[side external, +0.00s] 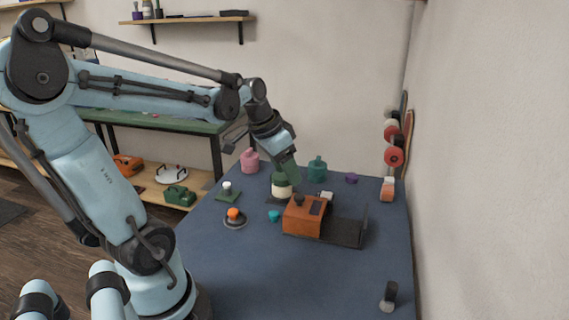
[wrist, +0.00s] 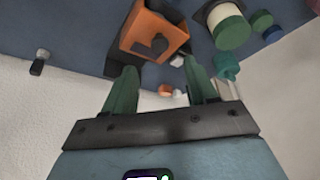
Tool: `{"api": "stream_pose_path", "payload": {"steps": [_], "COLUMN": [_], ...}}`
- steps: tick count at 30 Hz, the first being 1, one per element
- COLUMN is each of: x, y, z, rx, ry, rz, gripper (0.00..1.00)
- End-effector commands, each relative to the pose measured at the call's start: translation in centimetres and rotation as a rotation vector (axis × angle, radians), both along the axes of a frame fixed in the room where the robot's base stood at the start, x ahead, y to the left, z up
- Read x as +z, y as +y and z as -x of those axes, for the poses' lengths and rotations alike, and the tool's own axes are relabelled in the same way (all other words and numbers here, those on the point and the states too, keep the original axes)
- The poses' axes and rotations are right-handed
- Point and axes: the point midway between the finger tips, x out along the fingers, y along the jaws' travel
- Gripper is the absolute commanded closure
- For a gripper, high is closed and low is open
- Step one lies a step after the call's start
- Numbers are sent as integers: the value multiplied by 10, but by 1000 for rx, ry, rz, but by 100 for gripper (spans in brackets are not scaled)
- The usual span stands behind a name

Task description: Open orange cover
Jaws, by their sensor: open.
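The orange cover (side external: 301,219) is a boxy housing with a black knob (side external: 299,200) on its top. It sits over the left part of a dark base (side external: 345,233) on the blue table. The cover also shows in the wrist view (wrist: 143,22), with its knob (wrist: 159,46) facing the space between my fingers. My gripper (side external: 295,184) is above the cover, close to the knob in the side view. In the wrist view my gripper (wrist: 163,78) has its two green fingers spread and nothing between them. Whether a finger touches the knob cannot be told.
A cream jar with a green lid (side external: 281,186) stands close behind the cover. A teal bottle (side external: 317,170), a pink bottle (side external: 249,161) and an orange-capped item (side external: 235,214) are around it. A dark cylinder (side external: 389,296) stands front right. The front of the blue table (side external: 290,280) is clear.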

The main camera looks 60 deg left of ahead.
Motion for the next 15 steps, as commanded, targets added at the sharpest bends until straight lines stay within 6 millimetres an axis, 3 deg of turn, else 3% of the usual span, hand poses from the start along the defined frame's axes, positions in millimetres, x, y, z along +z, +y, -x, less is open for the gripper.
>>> {"api": "stream_pose_path", "payload": {"steps": [15], "x": [-58], "y": [0], "z": [-25], "rx": [1], "ry": [-1], "rz": [0], "gripper": [43]}}
